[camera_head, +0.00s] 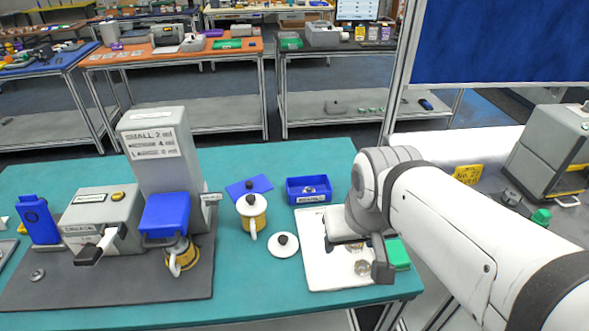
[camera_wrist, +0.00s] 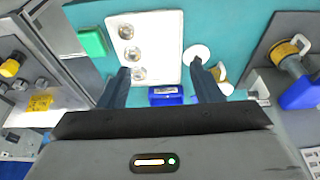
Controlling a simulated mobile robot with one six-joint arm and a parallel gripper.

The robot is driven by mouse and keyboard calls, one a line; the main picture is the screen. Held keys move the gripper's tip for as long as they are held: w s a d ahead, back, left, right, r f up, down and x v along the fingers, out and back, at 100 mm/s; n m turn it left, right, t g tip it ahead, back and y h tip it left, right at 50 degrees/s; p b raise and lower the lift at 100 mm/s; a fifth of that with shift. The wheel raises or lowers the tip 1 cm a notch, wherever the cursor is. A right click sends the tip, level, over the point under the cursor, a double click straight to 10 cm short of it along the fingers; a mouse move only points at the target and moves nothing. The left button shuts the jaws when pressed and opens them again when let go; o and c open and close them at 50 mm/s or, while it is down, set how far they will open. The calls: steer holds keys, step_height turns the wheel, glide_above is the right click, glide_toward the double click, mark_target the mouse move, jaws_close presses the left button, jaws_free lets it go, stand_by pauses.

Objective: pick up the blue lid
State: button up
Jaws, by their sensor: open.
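No piece is clearly recognisable as a blue lid. The blue candidates in the head view are a flat blue square (camera_head: 258,184) behind a white-lidded yellow mug (camera_head: 251,222), and a blue block (camera_head: 166,212) on the front of a grey machine, above another yellow mug (camera_head: 181,256). My gripper (camera_head: 380,262) is over the white board at the table's right side, well to the right of both. In the wrist view my gripper (camera_wrist: 160,67) is open, with nothing between its fingers. The blue block also shows at that view's right edge (camera_wrist: 300,93).
A white board (camera_head: 312,240) holds several round metal pieces, with a green block (camera_head: 398,254) beside it. A small blue tray (camera_head: 309,190) stands behind it. A loose white lid (camera_head: 284,244) with a black knob lies left of it. Grey machines (camera_head: 158,150) fill the left.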

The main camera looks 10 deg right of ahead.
steer(key=shift+c, duration=0.2)
stand_by(0.3)
steer(key=shift+w, duration=0.1)
steer(key=shift+c, duration=0.6)
steer(key=t+b, duration=0.1)
steer(key=b, duration=0.8)
glide_above(249, 183)
steer(key=s, duration=0.4)
step_height(249, 183, down, 16)
steer(key=r, duration=0.1)
steer(key=x, duration=0.2)
steer(key=p+x, duration=0.1)
steer(key=x, duration=0.5)
steer(key=shift+w+f+p, duration=0.1)
steer(key=shift+w+p, duration=0.25)
steer(key=shift+c, duration=0.5)
